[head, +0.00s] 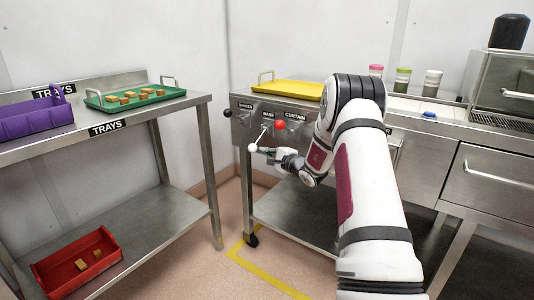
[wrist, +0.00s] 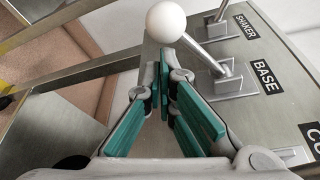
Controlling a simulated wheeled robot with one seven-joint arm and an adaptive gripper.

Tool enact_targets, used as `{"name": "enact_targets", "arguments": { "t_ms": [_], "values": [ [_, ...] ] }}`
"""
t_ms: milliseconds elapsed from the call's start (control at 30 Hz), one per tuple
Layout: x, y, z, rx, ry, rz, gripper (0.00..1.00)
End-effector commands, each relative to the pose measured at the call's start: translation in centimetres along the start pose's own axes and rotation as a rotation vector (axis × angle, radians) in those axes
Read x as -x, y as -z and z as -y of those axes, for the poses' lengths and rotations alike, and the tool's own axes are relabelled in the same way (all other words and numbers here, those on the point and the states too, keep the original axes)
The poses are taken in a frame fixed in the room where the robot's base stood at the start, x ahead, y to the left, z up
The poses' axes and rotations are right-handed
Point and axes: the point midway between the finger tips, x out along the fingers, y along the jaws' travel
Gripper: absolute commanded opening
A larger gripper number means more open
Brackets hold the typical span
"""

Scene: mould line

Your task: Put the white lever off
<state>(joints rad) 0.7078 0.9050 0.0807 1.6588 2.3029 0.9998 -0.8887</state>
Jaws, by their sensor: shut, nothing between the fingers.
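The white lever has a round white knob (head: 252,147) on a thin metal rod. In the head view it sticks out low from the front of the control panel, below the BASE label. In the wrist view its knob (wrist: 165,21) is just beyond my fingertips, and its rod runs back to a plate beside the BASE label (wrist: 267,76). My gripper (head: 268,151) is beside the knob, to its right in the head view. In the wrist view my gripper (wrist: 168,60) has its green-padded fingers together with nothing between them. I cannot tell whether a fingertip touches the knob or rod.
A red-knobbed lever (head: 279,124) by the CURTAIN label and a black-knobbed lever (head: 227,113) by SHAKER flank it closely. A yellow tray (head: 289,88) lies on top of the bench. The left table (head: 180,104) holds green and purple trays. Open floor lies between.

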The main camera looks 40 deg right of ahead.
Motion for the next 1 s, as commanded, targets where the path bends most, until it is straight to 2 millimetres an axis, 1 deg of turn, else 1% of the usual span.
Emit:
{"name": "enact_targets", "arguments": {
  "t_ms": [667,1000],
  "values": [
    [0.3,-0.9,0.7,-0.112,-0.038,0.001,0.00],
    [0.7,-2.1,1.6,-0.258,-0.088,0.003,0.00]
  ]
}}
